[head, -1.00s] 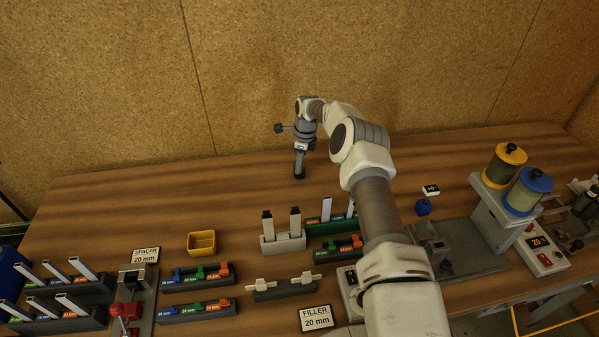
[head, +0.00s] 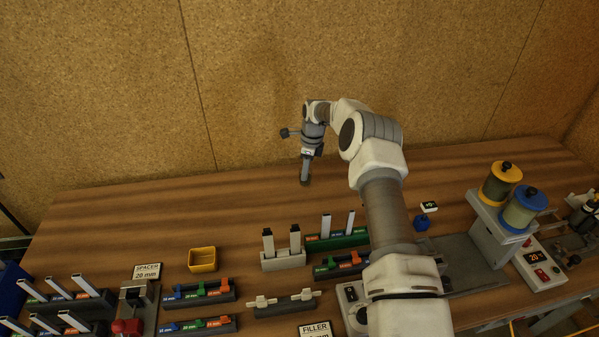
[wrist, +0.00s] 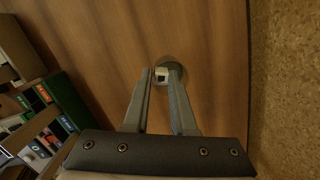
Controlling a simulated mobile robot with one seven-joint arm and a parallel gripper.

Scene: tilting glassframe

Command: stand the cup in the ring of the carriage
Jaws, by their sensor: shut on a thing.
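My gripper (head: 305,176) hangs over the bare back of the table, pointing down. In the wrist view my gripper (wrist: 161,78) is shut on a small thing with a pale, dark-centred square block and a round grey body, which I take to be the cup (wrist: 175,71). The fingers hide part of it, and I cannot tell whether it touches the table. A grey bench unit (head: 462,262) with a flat base stands at the right under two canisters. I cannot make out the carriage or its ring for certain; my arm hides part of that area.
Yellow (head: 499,184) and blue (head: 524,208) canisters stand at the right. A yellow tray (head: 202,260), a pale holder with two upright pieces (head: 283,260) and a green rack (head: 337,240) stand mid-table. Other racks fill the front left. The back of the table is clear.

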